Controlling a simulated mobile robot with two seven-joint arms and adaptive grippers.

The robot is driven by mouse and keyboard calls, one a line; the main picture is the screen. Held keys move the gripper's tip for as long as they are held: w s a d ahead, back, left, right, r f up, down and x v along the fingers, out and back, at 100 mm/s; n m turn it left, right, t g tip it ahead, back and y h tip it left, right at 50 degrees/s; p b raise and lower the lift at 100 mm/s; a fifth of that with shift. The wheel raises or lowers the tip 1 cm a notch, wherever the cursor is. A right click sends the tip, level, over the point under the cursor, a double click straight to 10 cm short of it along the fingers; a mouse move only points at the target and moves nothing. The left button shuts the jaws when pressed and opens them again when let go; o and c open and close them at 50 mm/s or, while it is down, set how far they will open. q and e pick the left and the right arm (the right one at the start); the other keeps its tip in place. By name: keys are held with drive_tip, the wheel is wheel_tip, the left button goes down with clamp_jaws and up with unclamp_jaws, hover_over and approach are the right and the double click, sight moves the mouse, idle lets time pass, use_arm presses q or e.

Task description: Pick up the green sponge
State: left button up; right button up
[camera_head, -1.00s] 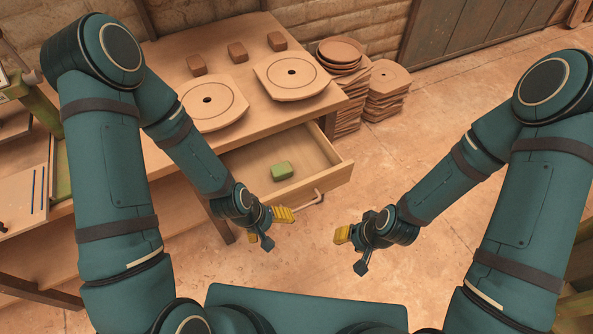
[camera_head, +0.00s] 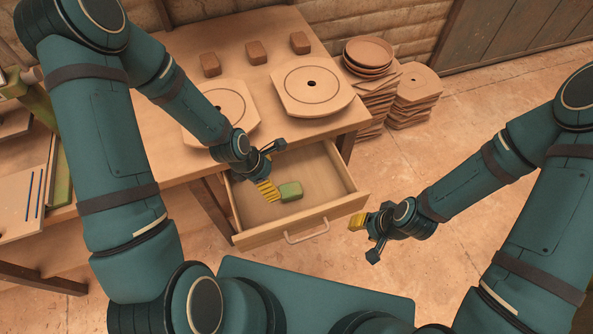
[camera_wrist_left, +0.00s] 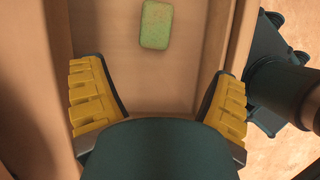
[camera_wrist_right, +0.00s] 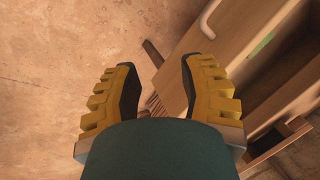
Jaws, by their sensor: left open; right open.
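The green sponge (camera_head: 291,191) lies on the floor of the open drawer (camera_head: 322,215). My left gripper (camera_head: 268,168) is open and empty over the drawer, just left of the sponge in the head view. In the left wrist view the sponge (camera_wrist_left: 156,24) shows whole at the top, beyond and between the spread yellow fingers (camera_wrist_left: 157,98), not touching them. My right gripper (camera_head: 364,238) is open and empty in the air to the right of the drawer's front. The right wrist view shows a sliver of the sponge (camera_wrist_right: 262,44) in the drawer.
The drawer's walls and front handle (camera_head: 307,236) surround the space by my left gripper. The table (camera_head: 262,90) above bears two round-holed plates (camera_head: 312,90) and several brown blocks (camera_head: 257,52). Stacked plates (camera_head: 412,100) stand on the floor to the right.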

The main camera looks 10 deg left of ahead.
sight(291, 189)
use_arm(q)
drive_tip(key=x, duration=0.2)
drive_tip(key=b+x, duration=0.1)
drive_tip(key=x, duration=0.4)
drive_tip(key=shift+w+d+f+b, duration=0.1)
drive_tip(key=shift+w+f+b, duration=0.1)
drive_tip(key=shift+w+b, duration=0.2)
drive_tip(key=shift+w+d+b+x, duration=0.2)
drive_tip(key=shift+b+x, duration=0.15)
drive_tip(key=shift+x, duration=1.2)
drive_tip(key=shift+w+d+b+x, duration=0.15)
drive_tip(key=shift+b+x, duration=0.2)
drive_tip(key=shift+x, duration=1.2)
drive_tip(key=shift+r, duration=0.2)
use_arm(e)
drive_tip(key=f, duration=0.3)
drive_tip(key=shift+w, duration=0.3)
use_arm(q)
drive_tip(key=shift+c, duration=0.4)
drive_tip(key=c, duration=1)
